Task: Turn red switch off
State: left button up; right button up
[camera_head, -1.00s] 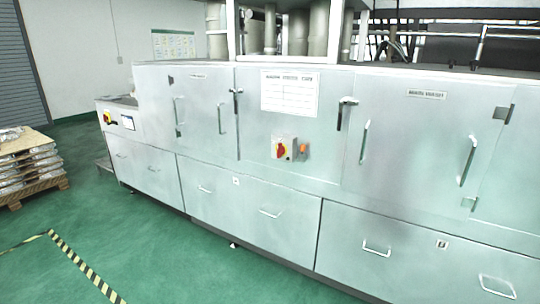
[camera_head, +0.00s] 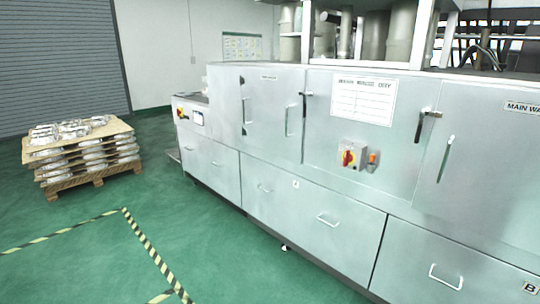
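A red rotary switch (camera_head: 348,157) on a yellow plate is mounted on a small grey box on the front of the long metal machine (camera_head: 345,115), right of the picture's middle. A second red and yellow switch (camera_head: 182,114) sits on the sloped end panel at the machine's left end, beside a small screen. Both are small in the picture, and I cannot read their settings. Neither of my grippers is in view.
An orange part (camera_head: 372,160) sits just right of the switch box. Door handles and drawer handles (camera_head: 328,220) stick out from the machine. A pallet with stacked castings (camera_head: 97,182) stands at left. Green floor (camera_head: 215,245) with striped tape lies open in front.

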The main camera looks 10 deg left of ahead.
aim_at(348, 158)
jog(key=u, duration=0.4)
jog(key=i, duration=1.25)
jog(key=z, duration=2.3)
